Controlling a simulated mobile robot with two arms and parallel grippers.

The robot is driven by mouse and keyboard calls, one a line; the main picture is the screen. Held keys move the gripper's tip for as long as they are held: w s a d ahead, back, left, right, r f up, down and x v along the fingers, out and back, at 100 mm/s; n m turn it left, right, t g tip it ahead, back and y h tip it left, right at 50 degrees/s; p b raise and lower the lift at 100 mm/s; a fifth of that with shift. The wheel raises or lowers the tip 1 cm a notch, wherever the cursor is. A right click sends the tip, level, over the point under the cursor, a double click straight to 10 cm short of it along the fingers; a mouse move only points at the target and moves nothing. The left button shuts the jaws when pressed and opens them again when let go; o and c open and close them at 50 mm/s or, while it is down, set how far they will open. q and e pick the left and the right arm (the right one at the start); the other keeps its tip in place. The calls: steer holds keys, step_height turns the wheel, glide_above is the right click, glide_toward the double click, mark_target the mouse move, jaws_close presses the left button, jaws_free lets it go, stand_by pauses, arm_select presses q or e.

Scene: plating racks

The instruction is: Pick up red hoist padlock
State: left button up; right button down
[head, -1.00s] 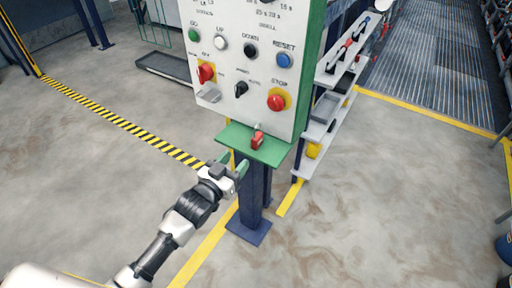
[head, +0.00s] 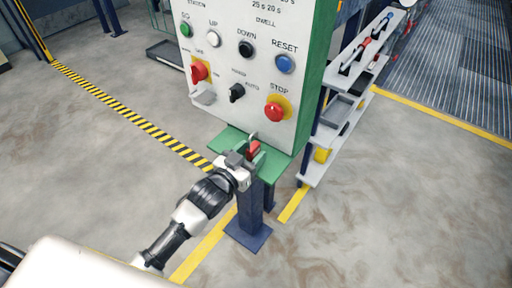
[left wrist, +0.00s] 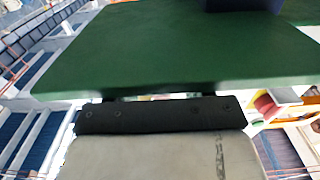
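The red hoist padlock (head: 254,148) sits on the small green shelf (head: 228,141) under the control panel. My left gripper (head: 254,150) is at the shelf's front edge. Its two fingers stand apart, one on each side of the padlock, and I cannot tell whether they touch it. In the left wrist view the green shelf (left wrist: 170,50) fills the upper middle, with the gripper's dark bar just below it. The padlock and the fingertips cannot be made out there. My right gripper is not in view.
The white control panel (head: 222,113) with buttons and knobs rises right above the shelf. A dark blue post (head: 251,205) stands below it. A shelf rack (head: 340,135) with tools is close on the right. The floor in front is clear.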

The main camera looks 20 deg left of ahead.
arm_select(q)
steer(key=shift+s, duration=0.1)
steer(key=shift+c, duration=1)
steer(key=c, duration=0.5)
jaws_close()
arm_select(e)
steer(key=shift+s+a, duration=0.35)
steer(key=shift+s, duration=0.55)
arm_select(q)
steer(key=shift+r, duration=0.1)
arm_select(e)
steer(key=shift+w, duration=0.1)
